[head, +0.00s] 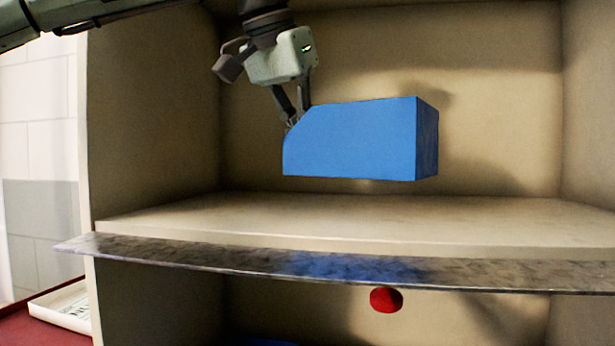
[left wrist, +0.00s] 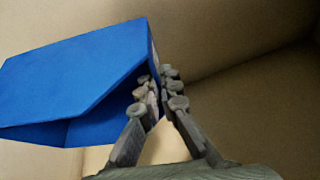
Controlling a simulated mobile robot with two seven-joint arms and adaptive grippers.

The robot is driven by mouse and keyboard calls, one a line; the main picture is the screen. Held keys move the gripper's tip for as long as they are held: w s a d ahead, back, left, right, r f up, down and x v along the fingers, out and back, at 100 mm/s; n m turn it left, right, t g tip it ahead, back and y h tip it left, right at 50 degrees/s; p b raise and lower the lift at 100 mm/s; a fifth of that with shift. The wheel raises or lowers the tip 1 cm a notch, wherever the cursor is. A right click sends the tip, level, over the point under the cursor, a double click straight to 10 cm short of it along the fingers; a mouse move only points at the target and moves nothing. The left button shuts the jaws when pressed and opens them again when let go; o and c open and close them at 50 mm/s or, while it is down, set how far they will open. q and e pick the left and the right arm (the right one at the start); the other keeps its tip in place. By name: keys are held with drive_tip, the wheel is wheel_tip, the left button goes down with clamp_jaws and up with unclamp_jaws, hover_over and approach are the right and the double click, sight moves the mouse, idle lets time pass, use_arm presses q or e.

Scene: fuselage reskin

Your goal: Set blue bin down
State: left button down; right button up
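The blue bin (head: 350,140) hangs in the air inside a beige shelf compartment, above the shelf board (head: 340,218). A gap shows between its underside and the board. My left gripper (head: 295,118) comes down from above and is shut on the bin's left edge. In the left wrist view the fingers (left wrist: 160,95) pinch the wall of the blue bin (left wrist: 75,85) near its open side. The inside of the bin is mostly hidden. My right gripper is in neither view.
A grey metal strip (head: 330,268) runs across the front of the shelf. A red round knob-like thing (head: 386,300) shows just below it. A white tray (head: 65,306) lies at the lower left on a red surface. The shelf board around the bin is clear.

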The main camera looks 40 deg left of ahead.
use_arm(q)
wheel_tip(320, 180, down, 4)
drive_tip(key=shift+f+b, duration=0.2)
drive_tip(key=shift+b, duration=0.1)
drive_tip(key=shift+w+a+f, duration=0.1)
drive_tip(key=shift+w+f, duration=0.05)
drive_tip(key=shift+f, duration=0.05)
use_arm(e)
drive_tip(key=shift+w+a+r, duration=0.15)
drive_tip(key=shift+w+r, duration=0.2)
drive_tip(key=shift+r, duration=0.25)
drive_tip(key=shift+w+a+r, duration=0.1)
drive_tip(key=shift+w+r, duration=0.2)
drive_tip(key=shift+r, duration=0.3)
use_arm(q)
drive_tip(key=c, duration=2.2)
unclamp_jaws()
drive_tip(key=shift+f, duration=0.15)
drive_tip(key=o, duration=0.5)
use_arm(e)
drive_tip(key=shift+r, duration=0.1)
